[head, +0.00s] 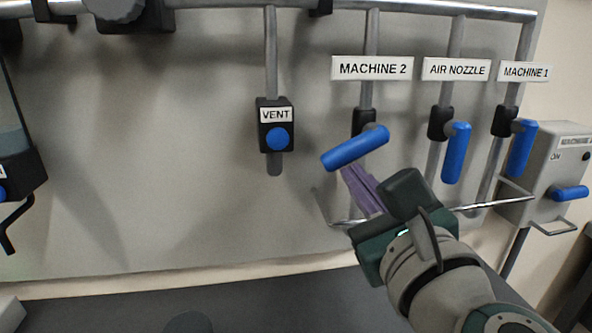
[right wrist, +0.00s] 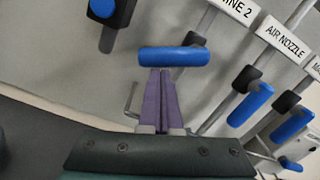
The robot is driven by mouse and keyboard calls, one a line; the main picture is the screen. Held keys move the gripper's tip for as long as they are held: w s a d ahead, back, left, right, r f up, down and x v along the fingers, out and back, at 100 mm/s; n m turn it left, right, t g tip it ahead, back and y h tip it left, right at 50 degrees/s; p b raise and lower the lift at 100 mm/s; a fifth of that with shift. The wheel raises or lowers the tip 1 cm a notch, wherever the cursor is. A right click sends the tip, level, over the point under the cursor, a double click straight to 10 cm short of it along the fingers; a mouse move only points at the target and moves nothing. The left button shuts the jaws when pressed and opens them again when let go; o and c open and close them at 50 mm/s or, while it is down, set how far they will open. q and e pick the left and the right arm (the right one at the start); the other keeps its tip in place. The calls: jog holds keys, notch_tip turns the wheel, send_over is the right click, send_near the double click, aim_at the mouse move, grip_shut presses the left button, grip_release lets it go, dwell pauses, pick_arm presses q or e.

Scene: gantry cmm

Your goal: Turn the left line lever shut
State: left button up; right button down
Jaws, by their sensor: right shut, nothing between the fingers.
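The left line lever is the blue handle (head: 355,147) on the MACHINE 2 pipe. It lies across the pipe, its left end lower than its right in the head view. It also shows in the right wrist view (right wrist: 174,57), running nearly level across the fingertips. My right gripper (head: 349,174) has its purple fingers shut together and empty, just below the lever. In the right wrist view the fingertips (right wrist: 160,73) meet the lever's lower edge in the picture; I cannot tell if they touch it. My left gripper is not in view.
The AIR NOZZLE lever (head: 456,152) and MACHINE 1 lever (head: 521,148) hang roughly along their pipes, to the right. A VENT button (head: 277,138) is on the left. A thin rail (head: 480,205) runs below the levers. A grey box (head: 560,165) stands far right.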

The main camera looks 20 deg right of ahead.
jog(key=shift+a+r+m, duration=0.25)
jog(key=shift+r+m, duration=0.1)
jog(key=shift+m, duration=0.45)
jog(key=shift+w+a+r+p, duration=0.1)
jog(key=shift+a+r+p, duration=0.15)
jog(key=shift+r+p, duration=0.05)
jog(key=shift+a+r, duration=0.1)
